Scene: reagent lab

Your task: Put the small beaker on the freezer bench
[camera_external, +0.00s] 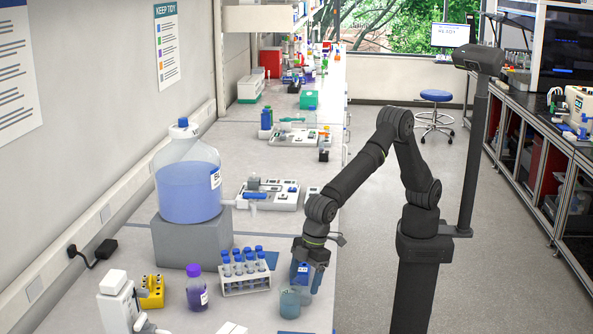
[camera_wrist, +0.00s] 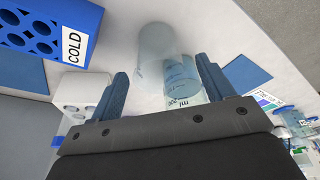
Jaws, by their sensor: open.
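A small translucent beaker (camera_external: 289,302) stands on the near end of the left bench (camera_external: 262,222), below my gripper (camera_external: 310,276). In the wrist view, a frosted beaker shape (camera_wrist: 157,48) and a clear, marked one (camera_wrist: 183,76) overlap between and beyond the fingers of my gripper (camera_wrist: 163,78). I cannot tell for certain whether these are two beakers. My gripper is open, with its fingers apart and nothing visibly clamped. Part of the beaker is hidden by the gripper body. No surface is readably marked as the freezer bench.
A blue block marked COLD (camera_wrist: 40,35) is close by in the wrist view. A tube rack (camera_external: 246,275), a purple-capped bottle (camera_external: 196,288) and a large carboy (camera_external: 188,175) crowd the left bench. A right bench (camera_external: 560,135) stands across the clear floor.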

